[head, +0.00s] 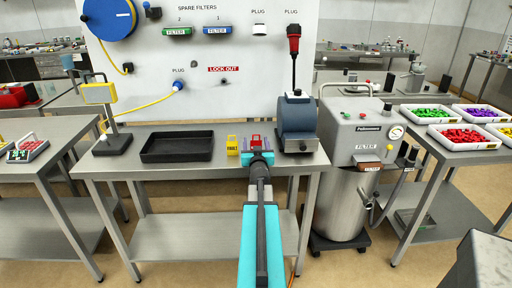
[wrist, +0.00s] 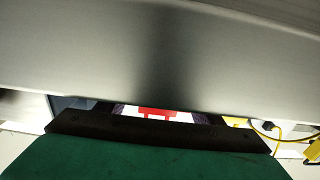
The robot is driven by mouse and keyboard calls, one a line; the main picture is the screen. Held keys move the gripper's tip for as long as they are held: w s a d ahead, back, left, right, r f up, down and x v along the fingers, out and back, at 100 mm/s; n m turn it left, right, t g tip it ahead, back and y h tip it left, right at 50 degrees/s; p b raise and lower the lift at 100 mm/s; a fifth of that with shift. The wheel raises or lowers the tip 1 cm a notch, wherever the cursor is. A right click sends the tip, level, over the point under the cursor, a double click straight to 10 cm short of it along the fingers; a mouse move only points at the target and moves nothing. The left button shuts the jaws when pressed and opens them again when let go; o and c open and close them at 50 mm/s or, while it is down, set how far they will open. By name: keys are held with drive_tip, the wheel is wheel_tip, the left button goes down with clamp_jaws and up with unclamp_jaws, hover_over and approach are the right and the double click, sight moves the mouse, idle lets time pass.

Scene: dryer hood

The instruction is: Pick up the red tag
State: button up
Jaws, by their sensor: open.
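The red tag (head: 256,141) stands upright on the steel table, just beyond my gripper; its lower part is hidden behind the gripper. My gripper (head: 258,155) is open, low over the table's front half, at the end of my teal arm. I cannot tell whether the tag is between the fingers. In the wrist view a red and white patch (wrist: 158,112) shows in a narrow gap; I cannot tell for sure that it is the tag. A large grey surface and a dark bar hide most of that view.
A yellow tag (head: 232,145) stands just left of the red one. A black tray (head: 177,147) lies further left, and a yellow lamp (head: 112,140) beyond it. A blue-grey machine (head: 297,122) stands close on the right. A steel vacuum unit (head: 345,200) is beside the table.

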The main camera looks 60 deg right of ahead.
drive_tip(key=shift+w+d, duration=0.3)
drive_tip(key=shift+d, duration=0.1)
idle(0.3)
drive_tip(key=c, duration=1.2)
wheel_tip(320, 180, up, 10)
drive_tip(key=p, duration=0.6)
